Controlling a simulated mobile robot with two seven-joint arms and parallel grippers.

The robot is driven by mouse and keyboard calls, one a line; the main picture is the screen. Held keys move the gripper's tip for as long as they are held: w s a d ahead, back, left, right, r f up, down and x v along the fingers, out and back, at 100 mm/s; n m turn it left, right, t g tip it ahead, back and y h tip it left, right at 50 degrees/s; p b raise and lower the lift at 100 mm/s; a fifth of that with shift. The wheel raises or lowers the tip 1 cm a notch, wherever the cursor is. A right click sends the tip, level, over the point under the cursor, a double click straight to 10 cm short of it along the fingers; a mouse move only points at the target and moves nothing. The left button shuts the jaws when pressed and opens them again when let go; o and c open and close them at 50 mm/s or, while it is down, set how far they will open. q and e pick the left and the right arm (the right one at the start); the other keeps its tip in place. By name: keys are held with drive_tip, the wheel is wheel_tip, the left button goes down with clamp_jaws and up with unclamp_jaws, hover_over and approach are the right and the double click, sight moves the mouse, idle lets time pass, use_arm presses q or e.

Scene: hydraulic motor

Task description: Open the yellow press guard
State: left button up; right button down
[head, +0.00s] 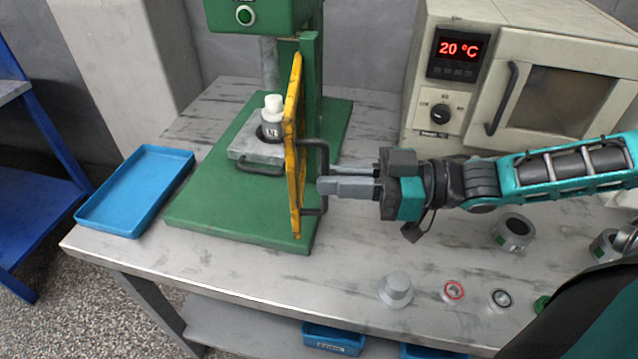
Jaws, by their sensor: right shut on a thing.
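The yellow press guard (296,150) stands upright, seen nearly edge-on, at the right side of the green press (215,205). A dark handle (325,160) sticks out from its right face. My right gripper (324,187) reaches in from the right, and its fingers are shut on the handle. The fingers hide part of the handle. Behind the guard, a grey block (255,150) on the press base carries a dark cylindrical part with a white top (272,108). My left gripper is not in view.
A blue tray (135,190) lies left of the press. A beige oven (520,80) reading 20 °C stands at the back right. A grey flanged part (395,289), small rings (453,290) and a metal cylinder (513,232) lie on the bench at the right front.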

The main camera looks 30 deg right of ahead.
use_arm(q)
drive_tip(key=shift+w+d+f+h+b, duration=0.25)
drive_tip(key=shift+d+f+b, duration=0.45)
drive_tip(key=shift+b, duration=0.65)
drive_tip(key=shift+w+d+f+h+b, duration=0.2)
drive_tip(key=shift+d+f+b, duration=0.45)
drive_tip(key=shift+b, duration=0.65)
use_arm(e)
drive_tip(key=w+d+n+g+y, duration=0.1)
drive_tip(key=d+n+g, duration=0.3)
drive_tip(key=d, duration=0.5)
drive_tip(key=shift+w+d+r+g+y, duration=0.2)
drive_tip(key=shift+d+r+g+y, duration=0.15)
drive_tip(key=shift+g+y, duration=0.4)
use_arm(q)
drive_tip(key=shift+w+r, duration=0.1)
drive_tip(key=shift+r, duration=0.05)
use_arm(e)
drive_tip(key=shift+d, duration=0.1)
drive_tip(key=c, duration=1.6)
unclamp_jaws()
drive_tip(key=shift+o, duration=0.8)
drive_tip(key=shift+w+f, duration=0.1)
drive_tip(key=shift+w, duration=0.15)
drive_tip(key=shift+o, duration=1.4)
drive_tip(key=shift+f, duration=0.1)
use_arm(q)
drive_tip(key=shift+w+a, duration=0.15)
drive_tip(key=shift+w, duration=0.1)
